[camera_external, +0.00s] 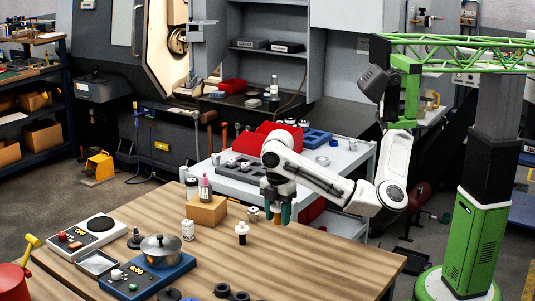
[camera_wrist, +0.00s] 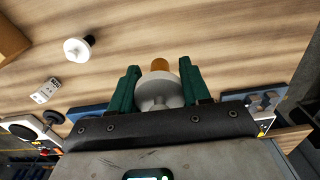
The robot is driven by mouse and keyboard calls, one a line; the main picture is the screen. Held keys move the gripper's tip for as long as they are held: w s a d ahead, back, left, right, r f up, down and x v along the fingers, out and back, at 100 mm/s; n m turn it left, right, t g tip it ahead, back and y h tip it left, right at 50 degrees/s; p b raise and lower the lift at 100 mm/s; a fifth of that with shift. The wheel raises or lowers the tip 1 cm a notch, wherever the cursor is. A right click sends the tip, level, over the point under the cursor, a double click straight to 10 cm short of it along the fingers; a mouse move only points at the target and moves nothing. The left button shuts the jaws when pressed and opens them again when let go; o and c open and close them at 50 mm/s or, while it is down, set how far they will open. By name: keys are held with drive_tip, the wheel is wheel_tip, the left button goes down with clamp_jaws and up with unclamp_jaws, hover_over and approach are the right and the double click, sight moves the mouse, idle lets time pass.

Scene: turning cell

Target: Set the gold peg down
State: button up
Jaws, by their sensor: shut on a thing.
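My gripper (camera_external: 277,211) hangs fingers down over the back part of the wooden table (camera_external: 330,265). Its green fingers are shut on the gold peg (camera_external: 285,214), whose gold part shows between and below them. In the wrist view my gripper (camera_wrist: 160,88) has a finger on each side of a pale grey rounded part, with the gold end of the peg (camera_wrist: 160,64) beyond it. The fingers hide part of the peg. I cannot tell whether its lower end touches the table.
A white piece with a black collar (camera_external: 242,234) stands left of my gripper. Black rings (camera_external: 222,290) lie in front. The table's right part is clear.

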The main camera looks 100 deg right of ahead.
drive_tip(key=w+d+b, duration=0.1)
drive_tip(key=w+d, duration=0.6)
drive_tip(key=d, duration=0.3)
drive_tip(key=b, duration=0.2)
hover_over(208, 251)
drive_tip(key=s, duration=0.1)
wheel_tip(208, 251, down, 8)
drive_tip(key=shift+s+f, duration=0.1)
drive_tip(key=shift+f, duration=0.1)
drive_tip(key=shift+w+a+f, duration=0.1)
drive_tip(key=shift+w+f, duration=0.4)
drive_tip(key=shift+f, duration=0.1)
drive_tip(key=shift+f+p, duration=0.3)
drive_tip(key=shift+f, duration=1.3)
drive_tip(key=o, duration=1.2)
drive_tip(key=shift+f, duration=0.15)
